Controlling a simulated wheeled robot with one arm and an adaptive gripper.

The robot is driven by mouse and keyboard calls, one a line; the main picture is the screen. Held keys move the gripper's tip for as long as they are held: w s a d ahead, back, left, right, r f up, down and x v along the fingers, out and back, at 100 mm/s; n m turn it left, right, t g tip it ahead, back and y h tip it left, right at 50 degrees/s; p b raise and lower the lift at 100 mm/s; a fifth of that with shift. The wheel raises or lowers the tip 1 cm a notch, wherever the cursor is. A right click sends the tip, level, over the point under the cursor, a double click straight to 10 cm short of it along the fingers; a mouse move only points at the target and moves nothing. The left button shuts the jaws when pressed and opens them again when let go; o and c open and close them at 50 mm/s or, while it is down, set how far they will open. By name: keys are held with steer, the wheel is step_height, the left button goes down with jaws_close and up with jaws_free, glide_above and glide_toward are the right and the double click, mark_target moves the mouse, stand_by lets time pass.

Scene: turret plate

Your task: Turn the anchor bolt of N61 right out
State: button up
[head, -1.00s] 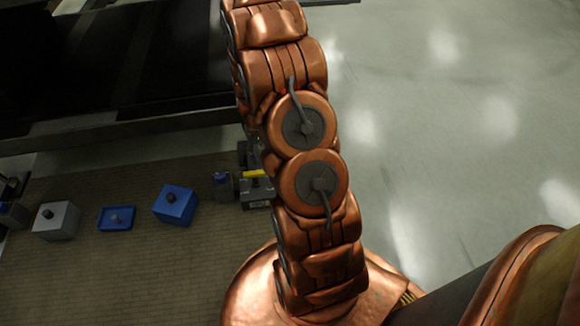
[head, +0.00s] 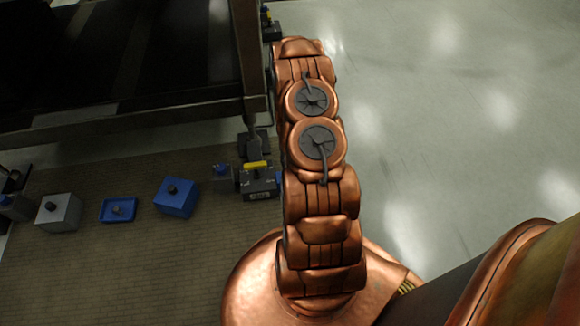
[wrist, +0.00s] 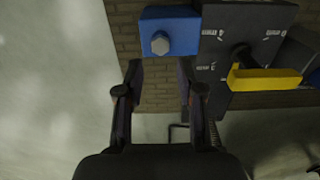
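A blue block (wrist: 180,22) with a grey hex bolt head (wrist: 160,43) on its face is in the wrist view, just beyond my fingertips. Beside it is a dark grey block (wrist: 225,55) with white marks and a yellow bar (wrist: 265,79). In the head view, a grey unit (head: 258,184) with a yellow bar (head: 257,164) stands on the mat, with a bit of blue at its right, partly behind my arm. I cannot read N61 on any label. My gripper (wrist: 160,70) is open and empty, its fingers apart short of the bolt head. The head view does not show it.
A blue box (head: 176,198), a blue tray (head: 118,209) and a grey box (head: 59,212) stand in a row on the brown mat (head: 150,270). A dark table (head: 110,125) stands behind. Pale floor (head: 470,130) at the right is clear.

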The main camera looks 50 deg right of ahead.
step_height(320, 180, down, 6)
steer(key=shift+r+b, duration=0.25)
steer(key=shift+b, duration=0.65)
steer(key=shift+f+m+b, duration=0.3)
steer(key=shift+b, duration=0.1)
steer(key=m+b, duration=0.4)
steer(key=m, duration=0.1)
steer(key=shift+d, duration=0.1)
steer(key=m+b, duration=0.5)
steer(key=m, duration=0.2)
steer(key=shift+r+m+b, duration=0.2)
steer(key=shift+m+b, duration=0.25)
steer(key=shift+m, duration=0.75)
steer(key=m, duration=0.4)
steer(key=shift+b, duration=0.4)
steer(key=m+b, duration=0.1)
steer(key=m, duration=1.1)
steer(key=m+b, duration=0.1)
steer(key=m, duration=0.4)
